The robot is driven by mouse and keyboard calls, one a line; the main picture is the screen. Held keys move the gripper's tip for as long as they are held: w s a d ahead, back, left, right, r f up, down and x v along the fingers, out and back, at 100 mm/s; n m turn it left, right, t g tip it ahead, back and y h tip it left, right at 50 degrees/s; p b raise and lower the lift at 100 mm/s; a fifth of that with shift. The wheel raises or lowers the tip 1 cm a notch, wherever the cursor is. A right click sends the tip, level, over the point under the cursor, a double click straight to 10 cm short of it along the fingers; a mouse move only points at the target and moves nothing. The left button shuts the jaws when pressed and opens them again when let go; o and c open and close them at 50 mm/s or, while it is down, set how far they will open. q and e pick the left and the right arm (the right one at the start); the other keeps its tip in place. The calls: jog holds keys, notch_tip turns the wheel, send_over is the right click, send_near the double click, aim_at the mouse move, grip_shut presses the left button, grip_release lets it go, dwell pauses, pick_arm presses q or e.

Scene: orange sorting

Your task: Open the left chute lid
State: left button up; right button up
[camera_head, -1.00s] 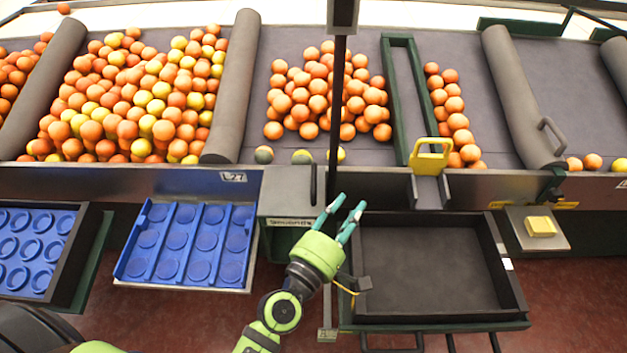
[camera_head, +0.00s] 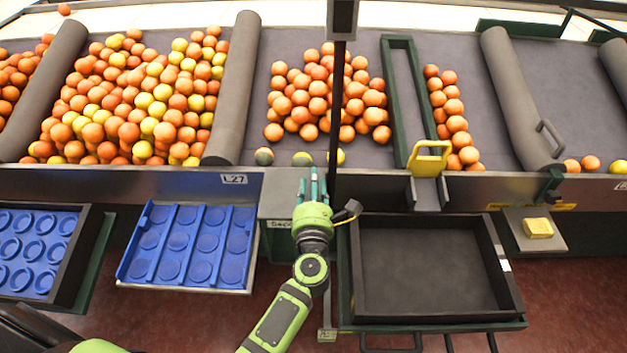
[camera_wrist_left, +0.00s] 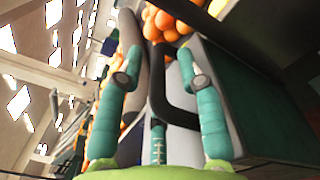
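The left chute lid (camera_head: 275,203) is the grey top of the small chute box at the belt's front edge, beside the dark post. It looks shut. My left gripper (camera_head: 313,184) is over the lid, fingers pointing toward the belt, and covers its dark handle in the head view. In the left wrist view the black bar handle (camera_wrist_left: 158,88) lies between the spread green fingers of the left gripper (camera_wrist_left: 163,80). The fingers are apart and do not look closed on the bar. The right gripper is not in view.
Oranges (camera_head: 320,95) lie on the belt behind the lid. A blue tray (camera_head: 190,245) is left of my arm, and an empty black tray (camera_head: 430,270) is right. A dark post (camera_head: 335,110) stands close beside the gripper. A yellow handle (camera_head: 430,158) is further right.

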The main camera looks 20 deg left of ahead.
pick_arm(q)
jog(key=shift+w+a, duration=0.1)
jog(key=shift+w, duration=0.1)
jog(key=shift+c, duration=0.4)
grip_shut()
